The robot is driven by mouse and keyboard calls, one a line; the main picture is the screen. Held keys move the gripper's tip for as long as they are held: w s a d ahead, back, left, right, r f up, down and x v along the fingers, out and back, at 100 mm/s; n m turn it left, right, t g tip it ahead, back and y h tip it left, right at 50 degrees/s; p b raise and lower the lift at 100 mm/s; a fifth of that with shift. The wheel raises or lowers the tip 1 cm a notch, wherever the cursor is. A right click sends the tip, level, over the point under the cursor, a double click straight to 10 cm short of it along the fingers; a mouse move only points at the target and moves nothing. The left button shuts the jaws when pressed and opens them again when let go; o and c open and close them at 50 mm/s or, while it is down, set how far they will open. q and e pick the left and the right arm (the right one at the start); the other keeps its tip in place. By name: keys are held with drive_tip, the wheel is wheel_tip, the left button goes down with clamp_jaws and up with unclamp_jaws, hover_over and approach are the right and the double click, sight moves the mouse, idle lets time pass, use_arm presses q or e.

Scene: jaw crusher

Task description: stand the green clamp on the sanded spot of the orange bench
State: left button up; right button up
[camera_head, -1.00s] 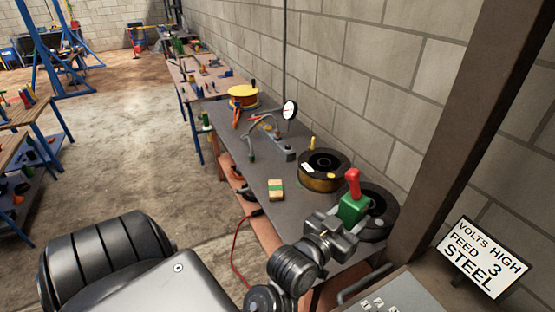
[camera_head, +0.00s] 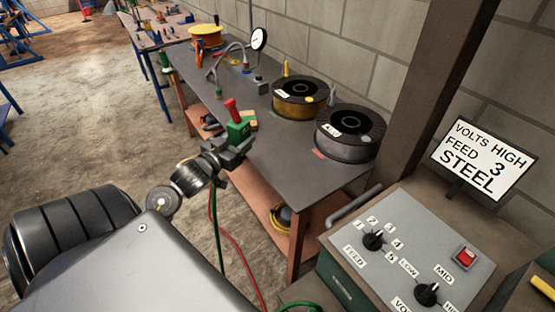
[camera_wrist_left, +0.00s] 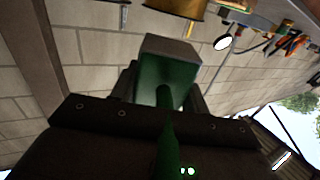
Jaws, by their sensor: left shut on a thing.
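The green clamp (camera_head: 238,131) has a green body and a red handle on top. My left gripper (camera_head: 232,150) is shut on it and holds it upright near the front-left edge of the orange bench (camera_head: 262,155). In the left wrist view, the clamp's green body (camera_wrist_left: 163,75) sits between the fingers. The bench has a dark grey top and orange legs and lower shelf. A small reddish patch (camera_head: 319,154) shows beside the grey spool; I cannot tell whether it is the sanded spot. My right gripper is out of view.
A grey spool (camera_head: 350,134) and a yellow spool (camera_head: 299,97) stand along the wall side. A tan block (camera_head: 251,119) is partly hidden behind the clamp. The bench top's near middle is clear. A control box (camera_head: 400,250) stands at right front.

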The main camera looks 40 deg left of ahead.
use_arm(q)
drive_tip(key=shift+a+f, duration=0.1)
drive_tip(key=shift+a, duration=0.4)
drive_tip(key=w+d+f, duration=0.1)
drive_tip(key=w, duration=0.2)
drive_tip(key=w+d+f, duration=0.1)
drive_tip(key=w+f, duration=0.1)
drive_tip(key=w, duration=0.1)
drive_tip(key=w+d+f, duration=0.1)
drive_tip(key=w+f, duration=0.1)
drive_tip(key=w, duration=0.1)
drive_tip(key=shift+w+f, duration=0.15)
drive_tip(key=shift+w, duration=0.25)
drive_tip(key=shift+w+d+f+b, duration=0.2)
drive_tip(key=shift+w+d+f, duration=0.1)
drive_tip(key=shift+w+f, duration=0.5)
drive_tip(key=shift+w+d+f+b, duration=0.2)
drive_tip(key=shift+w+f, duration=0.35)
drive_tip(key=shift+w, duration=0.45)
drive_tip(key=shift+s, duration=0.1)
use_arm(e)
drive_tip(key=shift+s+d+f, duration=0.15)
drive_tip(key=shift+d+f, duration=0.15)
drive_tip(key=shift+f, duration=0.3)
use_arm(q)
drive_tip(key=o, duration=1.3)
drive_tip(key=shift+f, duration=0.15)
